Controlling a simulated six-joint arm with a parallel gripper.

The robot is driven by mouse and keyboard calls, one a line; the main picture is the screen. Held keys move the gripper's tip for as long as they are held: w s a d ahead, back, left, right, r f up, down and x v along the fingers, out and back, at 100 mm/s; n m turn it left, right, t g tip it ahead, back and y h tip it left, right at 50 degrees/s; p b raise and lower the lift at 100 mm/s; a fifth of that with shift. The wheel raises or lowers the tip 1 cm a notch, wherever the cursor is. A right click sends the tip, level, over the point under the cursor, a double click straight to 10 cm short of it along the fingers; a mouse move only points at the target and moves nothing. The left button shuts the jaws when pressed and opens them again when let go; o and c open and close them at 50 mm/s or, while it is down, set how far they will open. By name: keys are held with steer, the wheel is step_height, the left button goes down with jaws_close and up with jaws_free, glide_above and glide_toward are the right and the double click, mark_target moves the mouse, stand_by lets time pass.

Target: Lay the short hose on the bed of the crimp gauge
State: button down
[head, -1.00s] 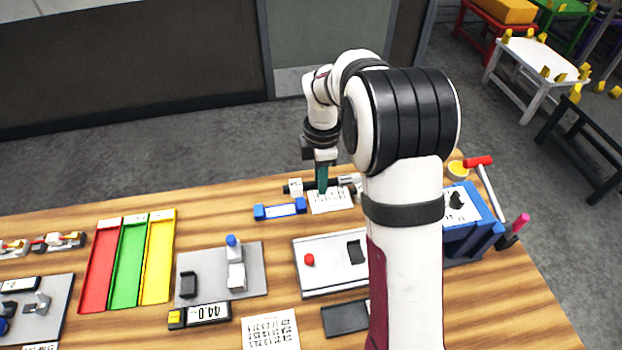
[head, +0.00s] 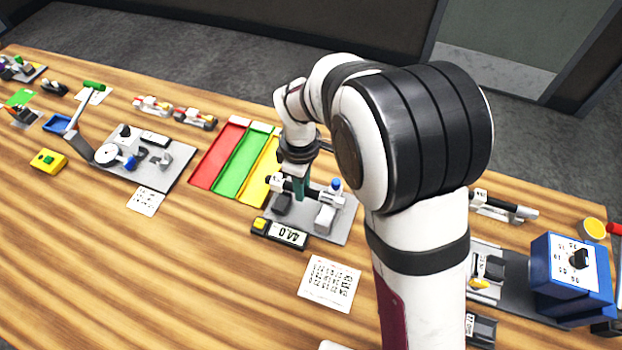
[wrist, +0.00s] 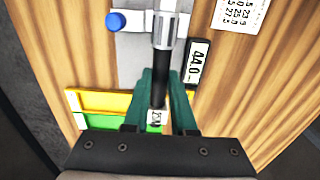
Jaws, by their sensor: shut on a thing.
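My gripper (head: 299,197) has green fingers and is shut on the short hose (wrist: 160,62), a black tube with a silver end fitting and a white tag. In the head view part of the hose (head: 272,180) shows beside the fingers; the rest is hidden. The crimp gauge (head: 346,220) is a grey plate with a dark block, a light grey block, a blue knob and a display reading 44.0. The gripper and hose are over the gauge's back left part. In the wrist view the hose points across the gauge plate (wrist: 134,45). I cannot tell if it touches the bed.
Red (head: 219,155), green (head: 241,160) and yellow (head: 262,172) trays lie left of the gauge. A printed card (head: 330,284) lies in front. Another hose (head: 500,206) lies to the right, near a blue box (head: 572,275). Front left wood is clear.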

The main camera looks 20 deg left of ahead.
steer(key=shift+f, duration=2.8)
steer(key=shift+f, duration=0.65)
steer(key=c, duration=0.7)
jaws_free()
steer(key=shift+o, duration=0.2)
steer(key=shift+r, duration=3.5)
